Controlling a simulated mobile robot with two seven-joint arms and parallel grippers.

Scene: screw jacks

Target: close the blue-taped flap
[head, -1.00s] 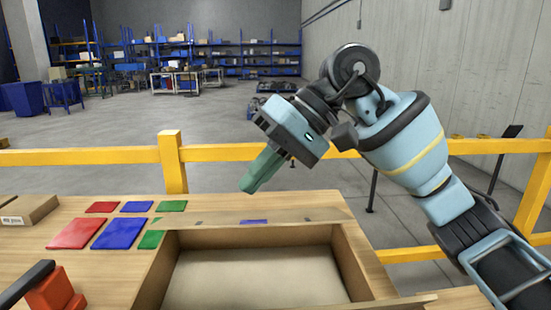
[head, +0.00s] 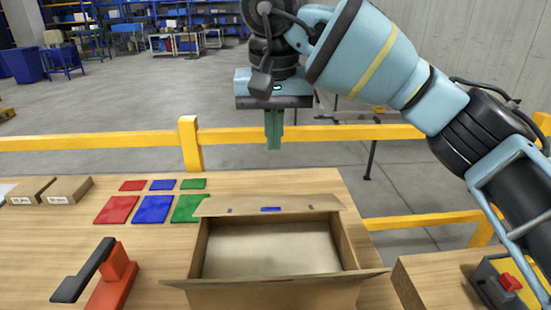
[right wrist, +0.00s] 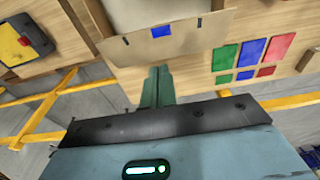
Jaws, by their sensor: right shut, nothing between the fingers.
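An open cardboard box (head: 190,258) stands on the wooden table, with its inside showing. Its far flap (head: 310,204) is folded outward and carries a piece of blue tape (head: 270,209). My right gripper (head: 274,147) is shut and empty, pointing down beyond and above that flap, apart from it. In the right wrist view the shut fingers (right wrist: 157,75) point toward the outer edge of the flap (right wrist: 185,38), close to the blue tape (right wrist: 161,30). My left gripper is not in view.
Red, blue and green mats (head: 153,209) lie left of the box. An orange-red tool with a black handle (head: 100,270) stands at front left. Two small cartons (head: 68,190) lie at the far left. A red-button box (head: 511,282) is at right. A yellow rail (head: 90,142) runs behind the table.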

